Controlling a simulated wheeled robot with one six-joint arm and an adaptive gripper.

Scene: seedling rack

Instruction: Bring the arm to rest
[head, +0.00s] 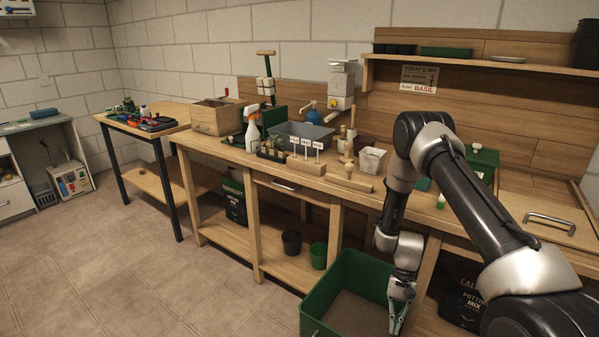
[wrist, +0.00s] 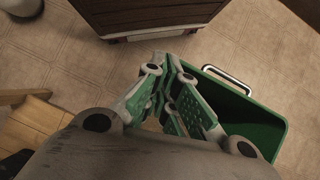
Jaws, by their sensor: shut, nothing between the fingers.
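My arm reaches down in front of the wooden bench in the head view. My gripper (head: 398,318) points downward at the right end of the large green bin (head: 321,320). Its green and grey fingers are shut and hold nothing. In the wrist view the gripper (wrist: 172,122) is in the middle, with the green bin (wrist: 262,108) and its metal handle right behind and to the right of it. I cannot tell whether the fingertips are inside the bin's rim or touch it.
The bench (head: 232,154) carries a spray bottle (head: 252,130), a grey tub (head: 301,131), a white pot (head: 372,160) and labelled seedlings. Its lower shelf holds a black pot (head: 291,243) and a green pot (head: 318,256). The floor (head: 130,270) at left is clear.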

